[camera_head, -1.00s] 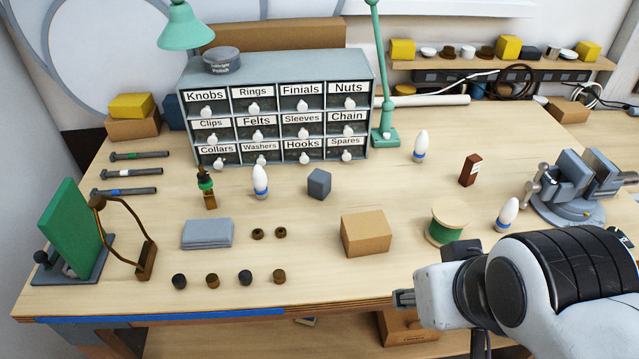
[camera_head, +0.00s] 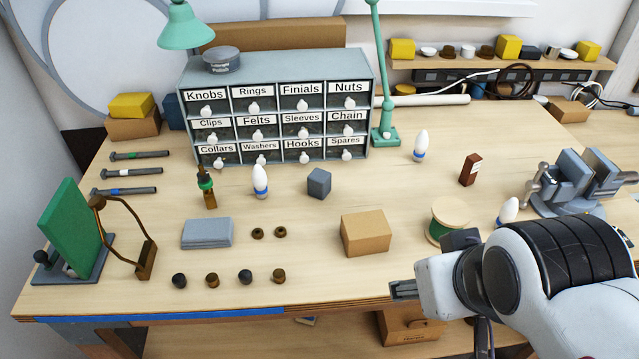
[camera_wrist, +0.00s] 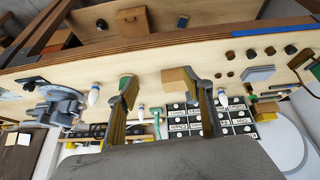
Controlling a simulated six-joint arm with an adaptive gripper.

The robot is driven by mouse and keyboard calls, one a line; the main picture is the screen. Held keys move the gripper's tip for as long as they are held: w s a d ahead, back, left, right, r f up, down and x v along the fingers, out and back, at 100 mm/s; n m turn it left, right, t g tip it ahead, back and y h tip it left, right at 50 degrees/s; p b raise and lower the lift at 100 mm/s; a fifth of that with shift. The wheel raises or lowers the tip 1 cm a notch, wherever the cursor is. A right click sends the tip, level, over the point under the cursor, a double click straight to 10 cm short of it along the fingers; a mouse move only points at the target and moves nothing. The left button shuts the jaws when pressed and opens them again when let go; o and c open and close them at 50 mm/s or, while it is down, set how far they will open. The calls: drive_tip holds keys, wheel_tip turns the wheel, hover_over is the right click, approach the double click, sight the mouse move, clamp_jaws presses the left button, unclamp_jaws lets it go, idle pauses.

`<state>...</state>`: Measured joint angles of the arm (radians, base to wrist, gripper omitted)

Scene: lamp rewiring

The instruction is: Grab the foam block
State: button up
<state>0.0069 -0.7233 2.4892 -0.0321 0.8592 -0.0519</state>
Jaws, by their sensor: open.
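The dark grey-blue cube (camera_head: 319,184), which looks like the foam block, stands on the bench in front of the drawer cabinet, right of a white bulb with a blue band. My gripper (camera_head: 403,289) is at the bench's front edge, nearer the camera and to the right of the cube, well apart from it. In the wrist view its two fingers are spread with nothing held between them. I cannot make out the cube clearly in the wrist view.
A cardboard box (camera_head: 366,233) stands between my gripper and the cube. A green spool (camera_head: 449,219) is partly behind my arm. A labelled drawer cabinet (camera_head: 281,107) is behind the cube. A vise (camera_head: 572,183) stands at the right.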

drive_tip(key=w+d+r+n+t, duration=0.2)
drive_tip(key=w+n, duration=0.5)
drive_tip(key=w, duration=0.3)
drive_tip(key=w+d+r+n+t, duration=0.1)
drive_tip(key=w+d+n+t, duration=0.15)
drive_tip(key=w+n, duration=0.55)
drive_tip(key=w+d+r+n+t, duration=0.2)
drive_tip(key=w+n, duration=0.4)
drive_tip(key=w, duration=0.5)
drive_tip(key=n+g+y, duration=0.2)
drive_tip(key=n+y, duration=0.6)
drive_tip(key=n, duration=1.2)
hover_over(328, 181)
drive_tip(key=d, duration=0.7)
wheel_tip(328, 181, down, 12)
drive_tip(key=s+a+f+n+y, duration=0.1)
drive_tip(key=f+n+g+y, duration=0.1)
drive_tip(key=n, duration=0.1)
drive_tip(key=s+a+f+n+g+y, duration=0.1)
drive_tip(key=f, duration=0.1)
drive_tip(key=shift+s+a+n, duration=0.3)
drive_tip(key=shift+a, duration=0.05)
drive_tip(key=shift+s+a+f+n+g+y, duration=0.15)
drive_tip(key=shift+s+f+n+g+y, duration=0.15)
drive_tip(key=shift+n+g, duration=0.1)
drive_tip(key=shift+x, duration=1.35)
